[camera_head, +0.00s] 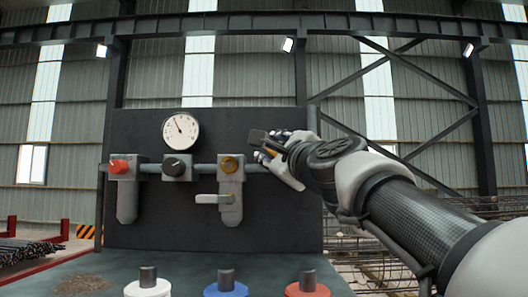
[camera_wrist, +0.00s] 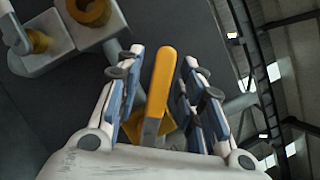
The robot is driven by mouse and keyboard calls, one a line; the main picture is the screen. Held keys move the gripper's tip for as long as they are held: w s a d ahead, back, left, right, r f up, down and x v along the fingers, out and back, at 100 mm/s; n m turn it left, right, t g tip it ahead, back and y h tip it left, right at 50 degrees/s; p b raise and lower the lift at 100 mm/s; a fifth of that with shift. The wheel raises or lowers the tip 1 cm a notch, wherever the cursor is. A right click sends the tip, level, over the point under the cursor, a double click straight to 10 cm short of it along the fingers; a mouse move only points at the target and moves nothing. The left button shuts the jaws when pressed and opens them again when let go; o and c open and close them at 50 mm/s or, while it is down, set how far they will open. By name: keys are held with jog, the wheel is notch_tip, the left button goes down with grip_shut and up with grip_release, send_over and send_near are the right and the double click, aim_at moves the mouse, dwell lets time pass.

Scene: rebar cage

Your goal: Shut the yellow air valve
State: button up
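The yellow air valve's handle (camera_wrist: 164,75) is a yellow-sleeved lever with a bare metal root, in the middle of the wrist view. More yellow shows behind its root. In the head view only a small yellow part (camera_head: 273,153) shows between my fingers, at the panel's right edge. My gripper (camera_wrist: 162,82) is open, with its fingers on either side of the handle. Gaps show on both sides, and I cannot see either finger touching it. In the head view my gripper (camera_head: 277,153) reaches in from the right. The valve's body is mostly hidden by my gripper.
A gauge (camera_head: 180,131) sits above. White, blue and red round fittings stand in front.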

jog(key=v, duration=1.2)
jog(key=shift+c, duration=0.6)
